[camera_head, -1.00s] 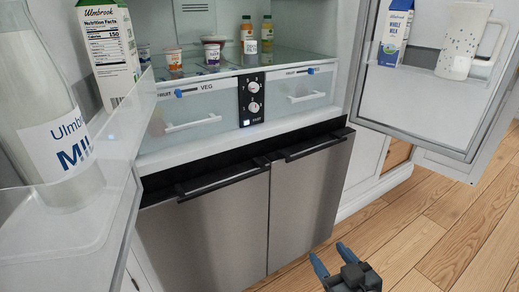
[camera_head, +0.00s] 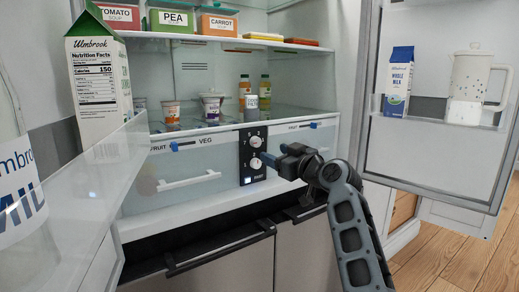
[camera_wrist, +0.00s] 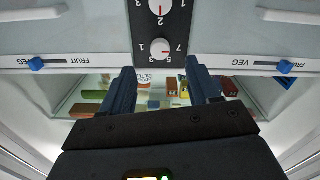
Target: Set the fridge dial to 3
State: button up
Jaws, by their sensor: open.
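A black control panel (camera_head: 244,172) stands between the two fridge drawers. It carries two white round knobs, an upper dial (camera_head: 256,141) and a lower dial (camera_head: 256,163). The wrist view is upside down: the upper dial (camera_wrist: 157,47) shows there lower, with numbers 1, 3, 5 and 7 around it and a red mark pointing right, near 7. The other dial (camera_wrist: 159,6) is cut by the frame's top edge. Which dial is the fridge's I cannot read. My gripper (camera_head: 276,155) is open and empty, just in front of the panel; contact is not visible.
A left drawer (camera_head: 150,205) and a right drawer with blue sliders flank the panel. A glass shelf (camera_head: 190,124) with small pots and bottles lies above. Open doors stand left and right; the right door (camera_head: 420,165) holds a carton and jug.

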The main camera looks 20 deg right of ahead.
aim_at(258, 143)
jog(key=shift+r+b+x, duration=0.2)
jog(key=shift+r+x, duration=0.05)
jog(key=shift+x, duration=1.85)
jog(key=shift+r+b+x, duration=0.15)
jog(key=shift+r+x, duration=0.05)
jog(key=shift+x, duration=1.9)
jog(key=c, duration=1)
